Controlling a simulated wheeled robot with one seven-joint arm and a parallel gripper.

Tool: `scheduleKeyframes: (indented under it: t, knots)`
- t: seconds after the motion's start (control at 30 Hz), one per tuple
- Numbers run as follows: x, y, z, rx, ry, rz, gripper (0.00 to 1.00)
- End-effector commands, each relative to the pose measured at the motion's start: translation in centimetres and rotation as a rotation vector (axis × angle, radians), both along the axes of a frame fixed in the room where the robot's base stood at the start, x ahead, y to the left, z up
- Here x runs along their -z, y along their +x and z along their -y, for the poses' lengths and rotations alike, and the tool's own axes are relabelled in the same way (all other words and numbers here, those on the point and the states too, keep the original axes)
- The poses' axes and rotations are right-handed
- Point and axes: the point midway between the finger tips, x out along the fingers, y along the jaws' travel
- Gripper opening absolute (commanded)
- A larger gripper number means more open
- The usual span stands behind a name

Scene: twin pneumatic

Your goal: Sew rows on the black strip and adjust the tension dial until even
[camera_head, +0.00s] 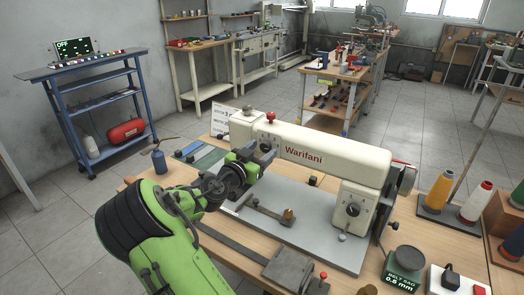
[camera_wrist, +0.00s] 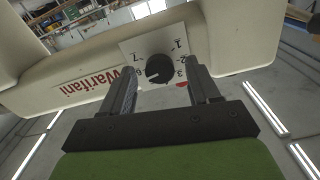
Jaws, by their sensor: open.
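The white sewing machine (camera_head: 330,152), lettered Warifani, stands on the bench. In the wrist view, a round black dial (camera_wrist: 159,68) sits on a white plate numbered around it. My gripper (camera_wrist: 160,88) is open, with one finger on either side of the dial in that view; I cannot tell whether they touch it. In the head view, my gripper (camera_head: 257,160) is at the left end of the machine and partly covers it. A long dark strip (camera_head: 235,243) lies at the bench's front, apart from my gripper; its far end meets a grey block.
Another black dial (camera_head: 352,210) is on the machine's right pillar. A small display (camera_head: 405,283) reads BELT SAG. Thread cones (camera_head: 440,190) stand at right. A blue cart (camera_head: 100,95) stands behind.

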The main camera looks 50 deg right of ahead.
Motion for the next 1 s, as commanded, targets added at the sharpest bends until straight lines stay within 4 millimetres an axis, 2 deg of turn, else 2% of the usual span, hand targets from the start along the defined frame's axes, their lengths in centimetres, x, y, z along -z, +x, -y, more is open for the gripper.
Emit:
scheduleKeyframes:
  t: [0.1,0.37,0.7,0.73,1.0]
  knots:
    - [-0.02,0.07,1.01,0.000,-0.001,0.000,0.61]
    - [0.01,0.11,1.14,0.000,0.001,-0.001,0.59]
    - [0.01,0.09,1.11,0.000,0.001,0.000,0.07]
    - [0.02,0.09,1.10,0.000,0.001,0.000,0.05]
    - [0.02,0.09,1.10,0.000,-0.002,-0.037,0.05]
